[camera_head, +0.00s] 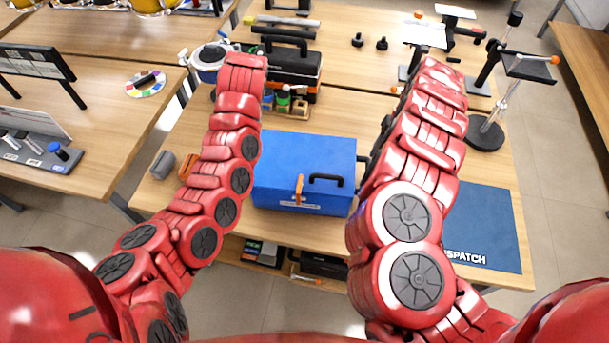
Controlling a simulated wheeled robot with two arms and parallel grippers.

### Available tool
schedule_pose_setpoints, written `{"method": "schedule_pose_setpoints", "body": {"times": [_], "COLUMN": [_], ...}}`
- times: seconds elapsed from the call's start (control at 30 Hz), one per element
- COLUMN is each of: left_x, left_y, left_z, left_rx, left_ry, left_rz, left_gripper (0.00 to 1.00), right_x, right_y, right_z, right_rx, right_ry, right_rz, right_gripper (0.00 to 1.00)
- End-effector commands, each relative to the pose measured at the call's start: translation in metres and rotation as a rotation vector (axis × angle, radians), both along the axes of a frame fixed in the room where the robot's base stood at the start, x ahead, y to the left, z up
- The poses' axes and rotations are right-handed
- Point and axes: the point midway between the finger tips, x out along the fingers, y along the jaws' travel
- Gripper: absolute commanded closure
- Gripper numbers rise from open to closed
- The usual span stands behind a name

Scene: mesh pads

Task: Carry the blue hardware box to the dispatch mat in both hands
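The blue hardware box (315,155) stands on the middle table near its front edge, between my two arms. It has a black handle, an orange latch and a pale label on its front. The dark blue dispatch mat (492,222) lies to the right of the box, its left part hidden behind my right arm. Dark parts of what looks like my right gripper (364,160) show close beside the box's right side; its fingers are mostly hidden, and I cannot tell whether it touches. My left arm passes along the box's left side; its gripper is hidden behind the arm.
A black and orange toolbox (290,67) stands behind the box, with small bottles (291,103) in front of it. A stand with a round black base (485,134) is behind the mat. A grey roller (162,165) lies at the left. Shelves hold items below the table.

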Motion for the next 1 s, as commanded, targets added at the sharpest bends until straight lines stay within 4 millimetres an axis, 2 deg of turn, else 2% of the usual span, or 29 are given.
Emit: {"method": "schedule_pose_setpoints", "body": {"times": [0.27,0.73,1.0], "left_x": [0.001,0.001,0.003], "left_y": [0.005,0.024,0.029], "left_z": [-0.029,-0.112,-0.135], "left_rx": [0.003,0.001,0.002], "left_ry": [-0.002,0.002,-0.003], "left_rz": [-0.006,-0.003,-0.004], "left_gripper": [0.58,0.58,0.58], "right_x": [0.000,0.001,0.003], "right_y": [0.004,0.020,0.025], "right_z": [-0.029,-0.115,-0.137], "right_rx": [-0.002,-0.003,-0.002], "right_ry": [-0.001,-0.001,-0.002], "right_rz": [-0.001,0.000,0.001], "right_gripper": [0.58,0.58,0.58]}}
